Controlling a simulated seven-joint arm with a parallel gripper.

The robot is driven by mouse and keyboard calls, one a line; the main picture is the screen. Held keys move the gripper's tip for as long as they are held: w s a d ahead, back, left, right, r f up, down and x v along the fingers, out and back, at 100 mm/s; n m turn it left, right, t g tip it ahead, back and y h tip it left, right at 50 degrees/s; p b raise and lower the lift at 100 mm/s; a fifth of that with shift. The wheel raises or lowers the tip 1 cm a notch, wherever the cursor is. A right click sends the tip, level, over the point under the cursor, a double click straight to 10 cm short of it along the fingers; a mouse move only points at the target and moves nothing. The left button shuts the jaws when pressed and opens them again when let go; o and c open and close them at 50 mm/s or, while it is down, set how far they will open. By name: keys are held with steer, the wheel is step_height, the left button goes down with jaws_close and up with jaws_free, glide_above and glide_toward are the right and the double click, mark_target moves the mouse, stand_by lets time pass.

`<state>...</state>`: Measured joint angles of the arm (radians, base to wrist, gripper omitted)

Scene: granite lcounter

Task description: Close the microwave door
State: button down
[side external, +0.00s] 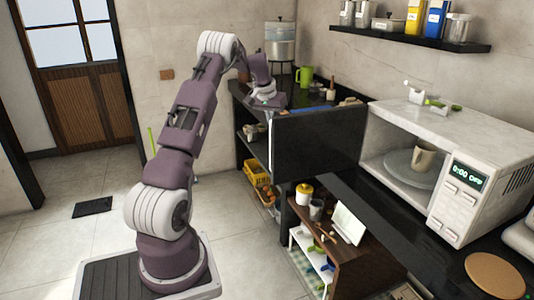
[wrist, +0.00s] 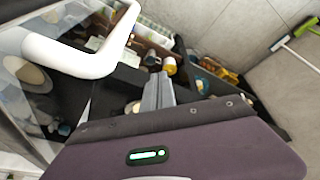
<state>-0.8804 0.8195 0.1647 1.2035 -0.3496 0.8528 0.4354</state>
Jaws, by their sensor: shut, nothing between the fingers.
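The white microwave (side external: 440,150) stands on the counter at the right in the side view. Its dark door (side external: 315,148) is swung wide open to the left, and a mug (side external: 423,158) sits on the plate inside. My gripper (wrist: 160,76) is shut and empty in the wrist view. A white curved handle (wrist: 80,62) runs beside it at the upper left, apart from the fingers in the picture. In the side view my wrist is at the door's far left edge, and the fingers are hidden there. Contact with the door cannot be told.
A dark shelf (side external: 410,38) with jars hangs above the microwave. A green mug (side external: 304,76) and a glass dispenser (side external: 279,45) stand on the far counter. A wooden cabinet (side external: 345,250) with containers sits below. The tiled floor at the left is mostly free.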

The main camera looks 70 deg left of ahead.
steer(key=s+a+f+h, duration=0.1)
steer(key=s+a+f, duration=0.1)
steer(key=s+f, duration=0.3)
steer(key=s+d+r+m+t+h, duration=0.1)
steer(key=s+d+r+m+h, duration=0.45)
steer(key=r+m+h, duration=0.35)
steer(key=w+d+f+y, duration=0.2)
steer(key=w+d+f, duration=0.2)
steer(key=f, duration=0.5)
steer(key=shift+w+d+f+m, duration=0.15)
steer(key=shift+d+m, duration=0.2)
steer(key=shift+m, duration=0.05)
steer(key=shift+d, duration=0.15)
